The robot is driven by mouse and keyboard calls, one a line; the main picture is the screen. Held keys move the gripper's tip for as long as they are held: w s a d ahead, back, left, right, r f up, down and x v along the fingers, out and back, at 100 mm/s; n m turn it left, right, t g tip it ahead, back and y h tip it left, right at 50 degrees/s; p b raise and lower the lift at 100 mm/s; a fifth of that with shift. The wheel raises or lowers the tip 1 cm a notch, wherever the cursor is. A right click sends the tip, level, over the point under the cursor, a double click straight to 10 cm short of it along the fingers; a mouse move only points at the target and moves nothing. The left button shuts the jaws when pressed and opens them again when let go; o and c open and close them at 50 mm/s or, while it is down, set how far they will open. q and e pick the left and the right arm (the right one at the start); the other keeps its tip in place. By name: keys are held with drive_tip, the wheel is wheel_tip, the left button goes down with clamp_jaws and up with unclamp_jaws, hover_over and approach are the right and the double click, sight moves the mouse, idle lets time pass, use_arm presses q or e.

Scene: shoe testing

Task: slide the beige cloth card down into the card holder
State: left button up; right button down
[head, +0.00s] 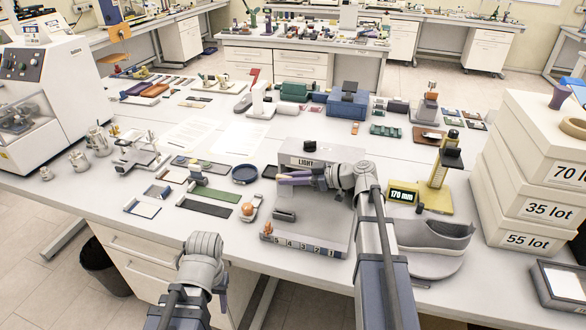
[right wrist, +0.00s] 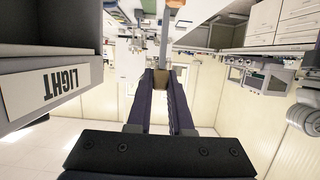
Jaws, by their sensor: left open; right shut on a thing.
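My right gripper (head: 284,180) points left across the front of the grey box labelled LIGHT (head: 302,162). Its purple fingers are shut on a small tan-brown piece at their tips, seen in the right wrist view (right wrist: 161,80); I take it for the beige cloth card, mostly hidden between the fingers.
A numbered grey rack (head: 303,246) lies at the front edge. A grey shoe (head: 432,245) and a yellow gauge reading 170 mm (head: 436,195) stand to the right, beside stacked lot boxes (head: 530,170). A dark round dish (head: 244,174) and flat strips (head: 207,206) lie left.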

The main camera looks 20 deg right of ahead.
sight(288, 193)
drive_tip(key=shift+s+a+r, duration=0.1)
drive_tip(key=shift+s+a, duration=0.05)
drive_tip(key=shift+a, duration=0.1)
drive_tip(key=shift+f, duration=0.2)
wheel_tip(288, 193, down, 6)
drive_tip(key=b, duration=0.6)
drive_tip(key=shift+r, duration=0.25)
drive_tip(key=shift+f+b, duration=1.55)
drive_tip(key=shift+f, duration=0.05)
idle(1.1)
drive_tip(key=c, duration=0.7)
unclamp_jaws()
drive_tip(key=shift+c, duration=0.2)
drive_tip(key=shift+d, duration=0.1)
